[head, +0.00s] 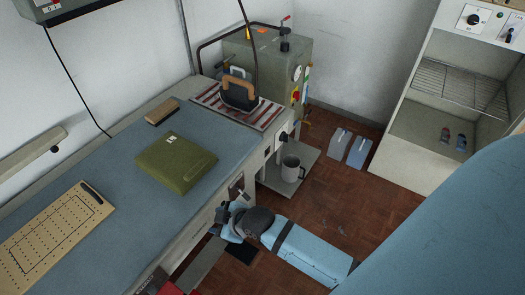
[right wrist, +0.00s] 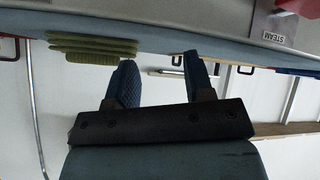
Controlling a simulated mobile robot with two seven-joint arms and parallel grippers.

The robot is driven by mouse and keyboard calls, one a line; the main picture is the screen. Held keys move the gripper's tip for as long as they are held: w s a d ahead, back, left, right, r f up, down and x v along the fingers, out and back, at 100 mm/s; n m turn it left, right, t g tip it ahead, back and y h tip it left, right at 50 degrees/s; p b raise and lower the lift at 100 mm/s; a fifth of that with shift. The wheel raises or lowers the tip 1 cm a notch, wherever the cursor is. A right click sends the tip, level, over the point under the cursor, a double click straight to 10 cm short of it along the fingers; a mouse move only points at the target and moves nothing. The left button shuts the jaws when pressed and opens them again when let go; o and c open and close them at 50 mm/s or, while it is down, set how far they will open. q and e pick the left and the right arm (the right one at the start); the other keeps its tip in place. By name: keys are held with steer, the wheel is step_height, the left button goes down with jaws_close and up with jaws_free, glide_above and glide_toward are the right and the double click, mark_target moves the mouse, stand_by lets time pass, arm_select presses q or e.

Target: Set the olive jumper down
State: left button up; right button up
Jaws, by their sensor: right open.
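The olive jumper (head: 176,161) lies folded flat on the blue top of the pressing table (head: 95,160), with a small white label on its upper side. In the right wrist view its folded layers (right wrist: 92,47) show edge-on at the upper left. My right gripper (head: 233,208) is at the table's front edge, to the lower right of the jumper and apart from it. In the right wrist view its two fingers (right wrist: 161,80) are spread with nothing between them. My left gripper is not in view.
An iron (head: 238,90) stands on a striped rest at the table's far end. A wooden-backed brush (head: 162,111) lies behind the jumper. A perforated board (head: 52,232) lies at the left. A mug (head: 292,169) stands on a low shelf. Blue tabletop around the jumper is clear.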

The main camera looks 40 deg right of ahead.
steer(key=s+d+f+m+t, duration=0.1)
steer(key=s+d+f+m, duration=0.1)
steer(key=s, duration=0.5)
steer(key=s+d+f+m+t+h, duration=0.1)
steer(key=s+d+f+m, duration=0.1)
steer(key=s, duration=0.4)
steer(key=shift+s+d+f+m, duration=0.2)
steer(key=shift+s+f+m, duration=0.25)
steer(key=shift+m, duration=0.55)
steer(key=shift+w, duration=0.1)
